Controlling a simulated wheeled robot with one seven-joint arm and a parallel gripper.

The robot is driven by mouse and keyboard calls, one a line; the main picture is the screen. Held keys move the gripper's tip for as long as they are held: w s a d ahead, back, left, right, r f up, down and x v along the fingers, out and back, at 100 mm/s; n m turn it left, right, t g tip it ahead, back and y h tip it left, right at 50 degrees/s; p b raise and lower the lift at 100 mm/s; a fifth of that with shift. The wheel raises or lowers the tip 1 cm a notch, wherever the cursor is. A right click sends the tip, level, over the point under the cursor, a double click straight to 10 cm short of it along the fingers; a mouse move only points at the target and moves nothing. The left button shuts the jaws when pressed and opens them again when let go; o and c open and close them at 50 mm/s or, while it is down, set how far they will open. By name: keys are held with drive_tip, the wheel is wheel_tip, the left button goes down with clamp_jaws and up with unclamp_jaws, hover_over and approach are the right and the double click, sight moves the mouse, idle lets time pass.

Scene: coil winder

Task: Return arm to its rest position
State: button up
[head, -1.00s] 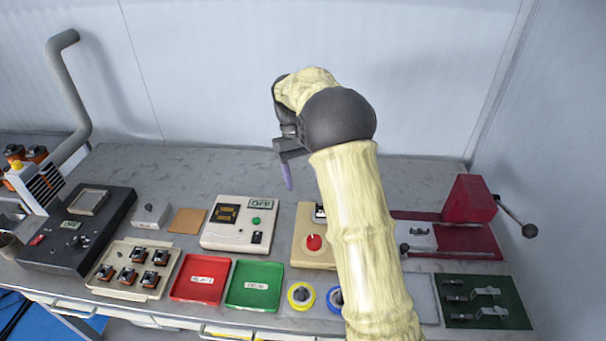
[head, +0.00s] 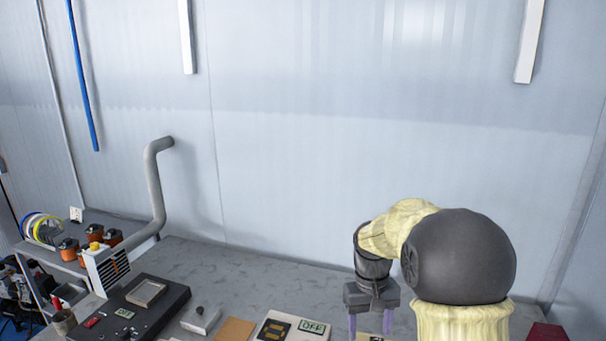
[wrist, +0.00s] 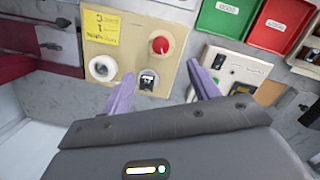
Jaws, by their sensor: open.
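My gripper (head: 372,322) shows at the lower right of the head view, with its purple fingers pointing down above the bench. In the wrist view my gripper (wrist: 160,95) has its two purple fingers spread apart with nothing between them. Beyond the fingers is a beige panel (wrist: 178,28) with a red button (wrist: 160,45), a white round fitting and a yellow note. My fingers appear apart from the panel. My arm is bent, with its dark elbow joint to the right of the gripper in the head view.
A grey bent pipe (head: 155,190) rises at the left. Green (wrist: 227,30) and red (wrist: 281,25) trays lie near the panel.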

drive_tip(key=s+m+t+p, duration=0.1)
drive_tip(key=s+t, duration=0.3)
drive_tip(key=s, duration=1.1)
drive_tip(key=shift+d+m+p, duration=0.3)
drive_tip(key=shift+p, duration=0.5)
